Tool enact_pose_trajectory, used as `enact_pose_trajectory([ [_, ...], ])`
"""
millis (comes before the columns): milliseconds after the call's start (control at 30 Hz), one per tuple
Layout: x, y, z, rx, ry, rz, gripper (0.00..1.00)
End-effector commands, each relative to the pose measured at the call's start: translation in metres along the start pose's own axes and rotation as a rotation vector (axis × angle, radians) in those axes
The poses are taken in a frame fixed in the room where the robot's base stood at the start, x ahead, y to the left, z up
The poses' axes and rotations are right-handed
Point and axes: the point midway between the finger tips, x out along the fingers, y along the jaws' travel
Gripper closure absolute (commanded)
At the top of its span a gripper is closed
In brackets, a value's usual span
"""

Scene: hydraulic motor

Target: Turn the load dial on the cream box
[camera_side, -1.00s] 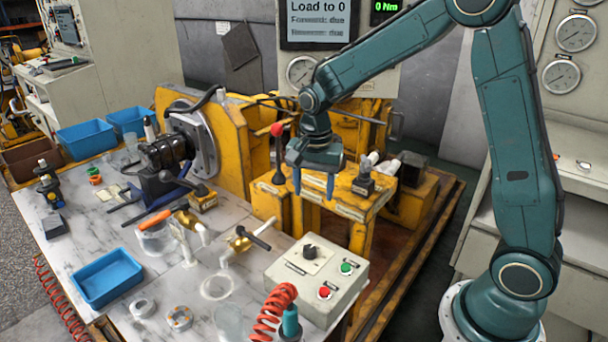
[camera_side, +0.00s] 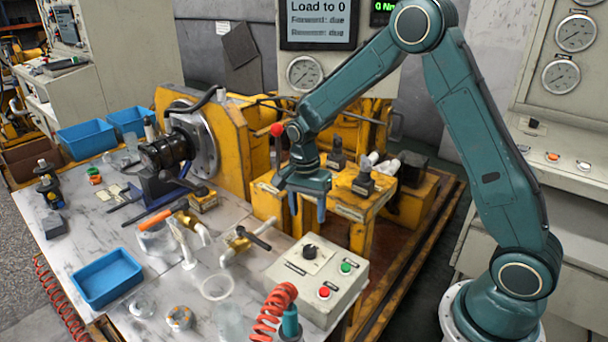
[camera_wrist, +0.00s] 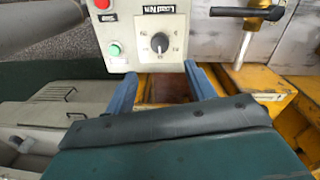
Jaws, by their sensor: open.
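The cream box (camera_side: 330,288) sits on the marble bench near its front right corner. Its black load dial (camera_side: 310,252) is on a pale label plate, beside a green and a red button. In the wrist view the load dial (camera_wrist: 160,42) lies ahead of and between the fingers, with the cream box (camera_wrist: 122,62) around it. My gripper (camera_side: 307,212) is open and empty, above and behind the box, pointing down. In the wrist view the gripper (camera_wrist: 160,82) has its fingers apart, touching nothing that I can make out. The screen (camera_side: 318,22) reads "Load to 0".
A T-handled brass valve (camera_side: 245,243) stands left of the box. A coiled red hose (camera_side: 272,310) rises in front of it. The yellow stand (camera_side: 345,205) with levers is close behind my gripper. A blue tray (camera_side: 106,278) lies at the left.

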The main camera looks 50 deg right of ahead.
Motion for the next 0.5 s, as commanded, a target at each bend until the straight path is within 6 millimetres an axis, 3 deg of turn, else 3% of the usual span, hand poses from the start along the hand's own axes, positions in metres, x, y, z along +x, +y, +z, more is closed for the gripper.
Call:
enact_pose_trajectory([
  [500, 0.076, 0.001, 0.0, 0.0, -0.001, 0.003, 0.45],
])
